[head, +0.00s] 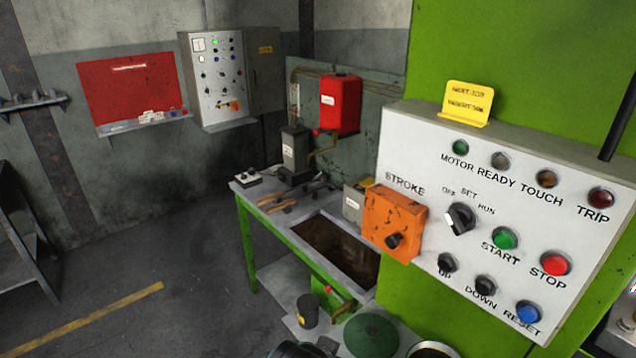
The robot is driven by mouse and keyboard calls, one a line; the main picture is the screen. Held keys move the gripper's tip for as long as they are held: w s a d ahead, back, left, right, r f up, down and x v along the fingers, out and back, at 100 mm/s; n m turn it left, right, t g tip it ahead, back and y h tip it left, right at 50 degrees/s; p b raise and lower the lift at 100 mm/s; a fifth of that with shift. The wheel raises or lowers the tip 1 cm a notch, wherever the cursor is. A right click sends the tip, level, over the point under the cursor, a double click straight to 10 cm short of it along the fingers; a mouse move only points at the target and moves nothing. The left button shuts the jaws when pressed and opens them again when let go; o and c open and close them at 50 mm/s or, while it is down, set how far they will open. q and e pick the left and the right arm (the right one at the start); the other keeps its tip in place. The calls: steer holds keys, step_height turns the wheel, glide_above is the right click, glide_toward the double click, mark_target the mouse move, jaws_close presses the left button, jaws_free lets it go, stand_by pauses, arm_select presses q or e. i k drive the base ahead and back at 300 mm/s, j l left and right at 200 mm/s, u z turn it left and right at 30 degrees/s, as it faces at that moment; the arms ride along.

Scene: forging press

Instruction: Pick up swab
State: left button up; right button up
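No swab can be told apart for sure. Several small, slim tools with brown and dark parts (278,204) lie on the left part of the green-legged bench (244,238), beside its sunken dark tray (335,250). They are too small to tell whether one is a swab.
A white control panel (475,268) with an orange switch box (393,222) fills the right foreground and hides the bench's right end. A black bucket (307,311) and a round green lid (371,336) are low in front. Open floor (170,262) lies left of the bench.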

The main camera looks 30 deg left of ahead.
mark_target(321, 178)
steer(key=j, duration=0.9)
steer(key=i+j+z, duration=0.1)
steer(key=j, duration=0.35)
steer(key=i+j, duration=0.15)
steer(key=j, duration=0.25)
steer(key=i+j+z, duration=0.15)
steer(key=j, duration=0.75)
steer(key=i+j+z, duration=0.15)
steer(key=i+j, duration=0.15)
steer(key=i, duration=0.15)
steer(key=i+j+z, duration=0.1)
steer(key=i+j, duration=0.25)
steer(key=i, duration=0.1)
